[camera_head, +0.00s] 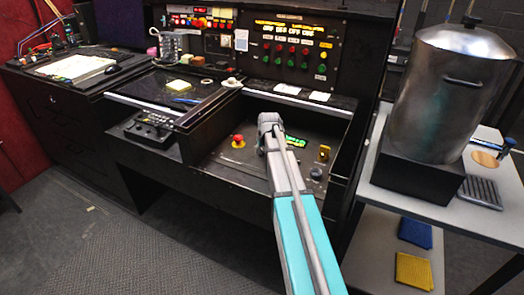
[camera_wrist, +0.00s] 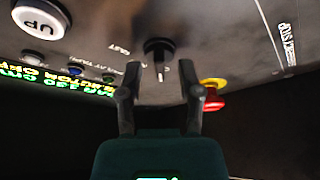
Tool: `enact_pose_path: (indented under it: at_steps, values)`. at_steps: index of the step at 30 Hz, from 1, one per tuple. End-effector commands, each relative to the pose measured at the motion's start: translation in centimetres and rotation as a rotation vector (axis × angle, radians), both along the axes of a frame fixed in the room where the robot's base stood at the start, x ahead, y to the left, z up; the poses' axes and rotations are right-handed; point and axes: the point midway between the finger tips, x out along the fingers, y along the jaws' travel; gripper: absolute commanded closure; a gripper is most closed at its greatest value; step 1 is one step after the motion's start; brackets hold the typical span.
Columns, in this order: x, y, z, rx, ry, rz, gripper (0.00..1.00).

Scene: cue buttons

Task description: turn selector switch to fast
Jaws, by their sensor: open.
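The selector switch (camera_wrist: 158,47) is a black round knob with a pale pointer, set in the dark metal panel at the upper middle of the wrist view. Small lettering that seems to read FAST is to its left. My gripper (camera_wrist: 160,68) is open, with one finger on each side of the switch's pointer in the picture. Whether the fingers touch the knob cannot be told. In the head view my arm reaches over the control panel (camera_head: 222,160), and the switch cannot be made out there.
A red emergency stop button on a yellow base (camera_wrist: 212,95) is close to the right finger; it also shows in the head view (camera_head: 238,141). A white UP button (camera_wrist: 40,18) and a green-lit display (camera_wrist: 50,80) are to the left. A steel pot (camera_head: 450,90) stands right of the console.

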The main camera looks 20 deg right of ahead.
Motion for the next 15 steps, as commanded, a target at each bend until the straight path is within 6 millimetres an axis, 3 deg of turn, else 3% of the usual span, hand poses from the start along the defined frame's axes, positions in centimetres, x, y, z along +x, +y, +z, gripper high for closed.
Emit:
enact_pose_path:
  at_steps: [2,9,15]
  values:
    - [-0.01,-0.02,0.01,0.000,0.000,0.000,0.53]
    - [-0.02,-0.04,0.01,0.000,0.000,0.000,0.97]
    - [-0.02,-0.05,0.01,0.000,0.000,0.000,1.00]
